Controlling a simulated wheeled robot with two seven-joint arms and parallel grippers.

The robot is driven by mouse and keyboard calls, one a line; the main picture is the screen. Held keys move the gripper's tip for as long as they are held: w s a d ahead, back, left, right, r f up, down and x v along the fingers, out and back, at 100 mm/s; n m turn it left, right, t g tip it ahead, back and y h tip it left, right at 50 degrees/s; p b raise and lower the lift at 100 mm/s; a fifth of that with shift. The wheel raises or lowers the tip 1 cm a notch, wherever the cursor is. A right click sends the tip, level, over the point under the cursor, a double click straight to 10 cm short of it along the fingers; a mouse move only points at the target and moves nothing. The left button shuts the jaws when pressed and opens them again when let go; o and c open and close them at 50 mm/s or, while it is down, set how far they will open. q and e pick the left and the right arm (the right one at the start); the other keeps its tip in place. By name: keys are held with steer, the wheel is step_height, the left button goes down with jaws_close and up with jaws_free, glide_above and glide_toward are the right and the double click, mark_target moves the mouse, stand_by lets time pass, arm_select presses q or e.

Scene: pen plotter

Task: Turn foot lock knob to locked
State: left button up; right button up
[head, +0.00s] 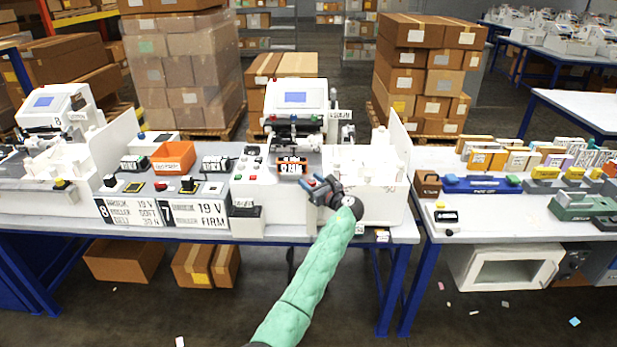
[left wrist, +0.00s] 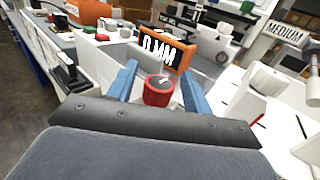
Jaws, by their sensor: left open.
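A red round knob (left wrist: 158,92) with a dark top and a white mark shows in the left wrist view, between my fingers. I take it to be the foot lock knob, but no label on it is readable. My left gripper (head: 325,187) is open, its blue fingers on either side of the knob in the left wrist view (left wrist: 158,72). I cannot tell whether the fingers touch it. In the head view the gripper is at the front right of the white plotter machine (head: 385,200), and I cannot make out the knob there.
An orange display (head: 291,166) stands just behind the gripper and reads "0 MM" in the left wrist view (left wrist: 166,48). A "MEDIUM" sign (left wrist: 287,33) is at right there. An orange bin (head: 173,157) is left on the bench. A second table (head: 500,225) with colored blocks stands right.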

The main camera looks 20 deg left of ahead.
arm_select(q)
steer(key=shift+x, duration=0.95)
arm_select(e)
steer(key=shift+s+d+f, duration=0.3)
steer(key=shift+s+f, duration=0.1)
steer(key=shift+f, duration=0.2)
arm_select(q)
steer(key=c, duration=1)
steer(key=shift+o, duration=0.2)
steer(key=shift+p, duration=0.3)
arm_select(e)
steer(key=shift+d+r, duration=0.1)
